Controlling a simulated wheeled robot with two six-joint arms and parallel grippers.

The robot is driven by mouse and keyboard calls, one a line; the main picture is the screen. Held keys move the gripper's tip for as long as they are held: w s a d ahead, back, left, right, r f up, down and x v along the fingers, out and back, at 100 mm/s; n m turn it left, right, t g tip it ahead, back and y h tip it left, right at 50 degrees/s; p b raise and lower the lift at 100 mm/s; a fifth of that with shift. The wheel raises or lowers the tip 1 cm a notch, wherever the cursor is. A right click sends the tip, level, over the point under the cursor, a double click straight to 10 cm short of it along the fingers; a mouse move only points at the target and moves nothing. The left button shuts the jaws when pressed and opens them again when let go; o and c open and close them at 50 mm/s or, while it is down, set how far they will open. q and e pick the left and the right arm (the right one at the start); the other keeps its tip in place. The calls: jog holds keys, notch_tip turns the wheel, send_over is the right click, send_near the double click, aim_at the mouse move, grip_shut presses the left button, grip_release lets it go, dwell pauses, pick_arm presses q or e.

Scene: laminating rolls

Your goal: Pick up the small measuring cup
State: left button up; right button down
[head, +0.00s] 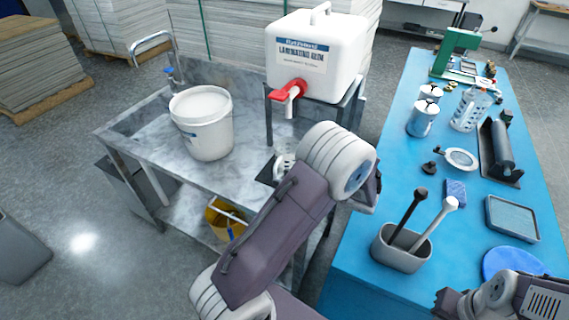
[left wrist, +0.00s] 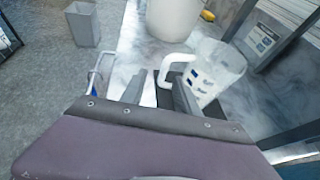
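A small clear measuring cup (left wrist: 217,72) with blue marks and a white handle stands on the grey marbled cart top in the left wrist view. In the head view, a small part of the cup (head: 285,163) shows below the red tap, mostly hidden by my left arm. My left gripper (left wrist: 158,92) is open, its two dark fingers apart, with the cup's handle just ahead of the right finger. I see no contact. In the head view my left fingers are hidden behind the arm. My right gripper (head: 448,302) is partly in view at the bottom right; its fingers are unclear.
A white bucket (head: 203,122) and a laminating gum tank (head: 316,55) on a stand are on the cart. A blue table (head: 360,285) at the right holds a larger measuring jug (head: 470,108), cans, a roller and a grey tool holder (head: 402,250).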

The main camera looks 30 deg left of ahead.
aim_at(276, 173)
pick_arm(q)
jog(key=x, duration=0.5)
jog(key=shift+w+a+r, duration=0.15)
jog(key=shift+w+a, duration=0.05)
jog(key=shift+w, duration=0.1)
jog(key=shift+d+r, duration=0.1)
jog(key=shift+d, duration=0.05)
jog(key=shift+c, duration=0.6)
grip_shut()
